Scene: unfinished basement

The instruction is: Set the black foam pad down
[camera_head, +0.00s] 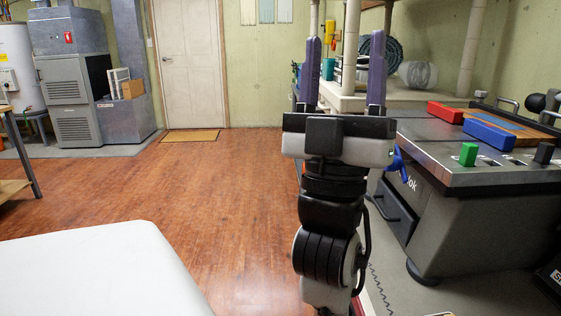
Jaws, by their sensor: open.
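My gripper (345,38) stands upright near the middle of the view, with its two purple fingers spread wide apart. Nothing is held between the fingers; only a pale post and shelf behind show through the gap. I cannot pick out a black foam pad for certain. A small black block (544,152) stands at the right end of the grey workbench (425,135), but I cannot tell if it is foam. The workbench is to the right of my gripper and apart from its fingers.
The bench holds a red block (445,112), a blue block (489,134) and a green block (468,154). A pale shelf unit (345,101) with a teal cup (328,68) stands behind my gripper. A white surface (100,275) fills the lower left. Wooden floor (200,205) is clear toward the door (188,60).

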